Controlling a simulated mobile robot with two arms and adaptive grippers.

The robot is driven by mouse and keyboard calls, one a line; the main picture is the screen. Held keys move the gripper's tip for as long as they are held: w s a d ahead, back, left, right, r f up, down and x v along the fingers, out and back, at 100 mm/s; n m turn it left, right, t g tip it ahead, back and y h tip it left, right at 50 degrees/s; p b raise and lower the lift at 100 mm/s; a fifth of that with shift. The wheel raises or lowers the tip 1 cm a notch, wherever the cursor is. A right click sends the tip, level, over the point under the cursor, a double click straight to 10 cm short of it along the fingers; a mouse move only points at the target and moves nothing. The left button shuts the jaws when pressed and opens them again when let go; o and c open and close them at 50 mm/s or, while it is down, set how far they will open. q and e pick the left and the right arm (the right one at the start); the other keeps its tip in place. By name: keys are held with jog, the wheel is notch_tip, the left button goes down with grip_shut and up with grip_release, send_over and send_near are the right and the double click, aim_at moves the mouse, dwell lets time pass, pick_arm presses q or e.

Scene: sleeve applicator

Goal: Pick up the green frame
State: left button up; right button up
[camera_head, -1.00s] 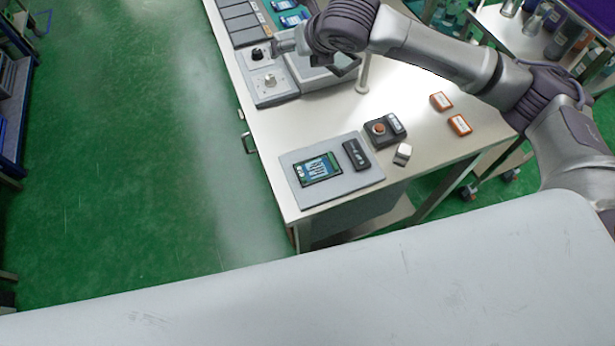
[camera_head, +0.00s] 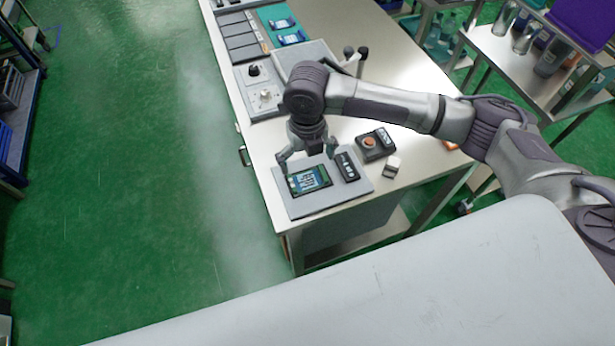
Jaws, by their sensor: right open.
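A dark green frame (camera_head: 309,180) with a blue and white inner part lies flat on a grey mat (camera_head: 330,200) near the table's front left corner. My right gripper (camera_head: 308,160) points down just above and behind it. Its two fingers are spread apart, one toward each side of the frame, and nothing is between them. I cannot tell whether a finger touches the frame. My left gripper is not in view.
A black device (camera_head: 347,166) lies on the mat right of the frame. A box with an orange button (camera_head: 371,143) and a small white block (camera_head: 392,167) stand further right. A knob panel (camera_head: 262,90) and a teal board (camera_head: 276,15) are behind.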

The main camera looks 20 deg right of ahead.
aim_at(306, 176)
jog(key=shift+f, duration=0.4)
jog(key=f, duration=0.1)
jog(key=f+p, duration=0.1)
jog(key=f, duration=0.1)
jog(key=shift+w+a+f, duration=0.15)
jog(key=shift+w+f, duration=0.15)
jog(key=shift+f, duration=0.4)
jog(key=shift+c, duration=0.2)
jog(key=c, duration=0.7)
